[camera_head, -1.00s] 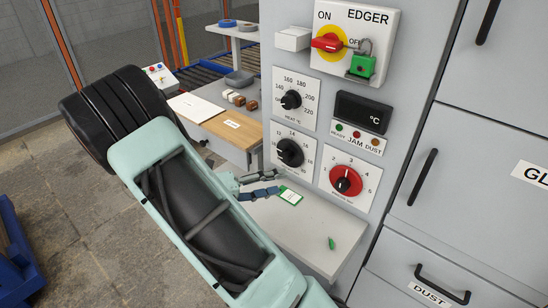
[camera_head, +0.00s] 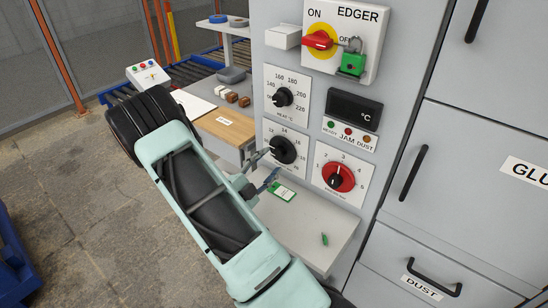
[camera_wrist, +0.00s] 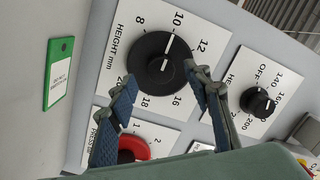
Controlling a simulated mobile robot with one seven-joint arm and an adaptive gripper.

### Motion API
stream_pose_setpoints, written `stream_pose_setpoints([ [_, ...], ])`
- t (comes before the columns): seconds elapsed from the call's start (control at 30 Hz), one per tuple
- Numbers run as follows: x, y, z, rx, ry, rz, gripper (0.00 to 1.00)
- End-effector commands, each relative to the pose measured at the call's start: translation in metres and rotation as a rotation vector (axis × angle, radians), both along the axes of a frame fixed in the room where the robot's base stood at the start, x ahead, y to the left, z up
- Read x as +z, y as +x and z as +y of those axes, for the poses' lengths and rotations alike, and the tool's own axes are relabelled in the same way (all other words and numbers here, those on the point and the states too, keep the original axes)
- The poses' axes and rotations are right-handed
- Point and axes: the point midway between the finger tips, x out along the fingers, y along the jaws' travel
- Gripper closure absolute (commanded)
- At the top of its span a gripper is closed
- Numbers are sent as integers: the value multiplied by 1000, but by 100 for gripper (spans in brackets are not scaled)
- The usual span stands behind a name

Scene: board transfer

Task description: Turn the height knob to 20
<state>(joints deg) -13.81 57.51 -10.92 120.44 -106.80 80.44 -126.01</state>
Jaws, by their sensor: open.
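The black height knob (camera_head: 284,150) sits on a white dial plate on the grey machine front. In the wrist view the knob (camera_wrist: 157,63) has a white pointer line aimed close to the 10 mark. The numbers 8, 10, 12, 16 and 18 show; 20 cannot be made out. My gripper (camera_wrist: 162,82) is open, with one blue-padded finger on each side of the knob's lower part in that view. In the head view my gripper (camera_head: 267,164) is at the knob's lower left. Contact cannot be told.
A heat knob (camera_head: 283,97) is above and a red knob (camera_head: 339,178) is at the lower right. A green-edged card (camera_head: 281,192) is near the ledge (camera_head: 310,225), which bears a small green item (camera_head: 325,240). A green padlock (camera_head: 352,64) hangs on the switch.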

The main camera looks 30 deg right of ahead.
Motion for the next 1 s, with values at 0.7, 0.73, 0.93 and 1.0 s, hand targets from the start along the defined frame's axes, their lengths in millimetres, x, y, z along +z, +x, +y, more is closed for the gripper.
stream_pose_setpoints([
  [0.7,0,14,-31,-1,0,-1,68],
  [0.73,0,14,-31,-1,0,-1,71],
  [0.93,0,14,-30,-1,0,-1,93],
  [1.0,0,14,-30,-1,0,-1,97],
])
